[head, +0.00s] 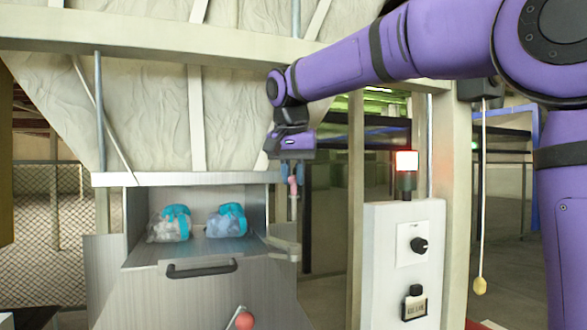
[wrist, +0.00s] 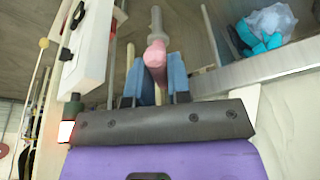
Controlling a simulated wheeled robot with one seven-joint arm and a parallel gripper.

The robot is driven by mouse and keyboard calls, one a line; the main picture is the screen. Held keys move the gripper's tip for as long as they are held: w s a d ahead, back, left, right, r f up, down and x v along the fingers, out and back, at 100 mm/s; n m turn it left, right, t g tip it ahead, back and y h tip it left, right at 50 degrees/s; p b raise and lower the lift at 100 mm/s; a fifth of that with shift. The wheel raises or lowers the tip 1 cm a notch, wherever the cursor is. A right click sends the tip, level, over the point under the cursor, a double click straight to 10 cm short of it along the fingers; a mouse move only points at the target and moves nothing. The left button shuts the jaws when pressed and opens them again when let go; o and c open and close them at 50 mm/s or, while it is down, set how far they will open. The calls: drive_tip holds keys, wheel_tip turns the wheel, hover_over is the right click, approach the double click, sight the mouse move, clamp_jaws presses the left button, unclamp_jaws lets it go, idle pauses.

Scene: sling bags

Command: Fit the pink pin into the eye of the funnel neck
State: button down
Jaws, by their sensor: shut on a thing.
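The pink pin (head: 293,187) has a pink bent top and a grey shaft pointing down. My gripper (head: 291,173) points down and is shut on its pink top, right of the metal funnel neck (head: 185,179). In the wrist view the pin's pink end (wrist: 155,54) sits between the blue fingers of my gripper (wrist: 154,72), with the grey shaft beyond it. The pin hangs in the air, above a pale bracket (head: 287,247) on the neck's right side. I cannot make out the eye clearly.
Two clear bags with teal tops (head: 175,222) (head: 227,220) lie in the metal chute. A drawer handle (head: 202,268) and a red-knobbed lever (head: 244,320) are below. A white control box (head: 402,265) with a lit red lamp (head: 406,161) stands at right.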

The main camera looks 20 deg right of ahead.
hover_over(293, 220)
drive_tip(key=shift+s+f, duration=0.1)
drive_tip(key=shift+f, duration=1.95)
drive_tip(key=shift+f, duration=3.1)
drive_tip(key=c, duration=1)
unclamp_jaws()
drive_tip(key=v, duration=1)
drive_tip(key=shift+r, duration=0.4)
drive_tip(key=shift+s, duration=0.1)
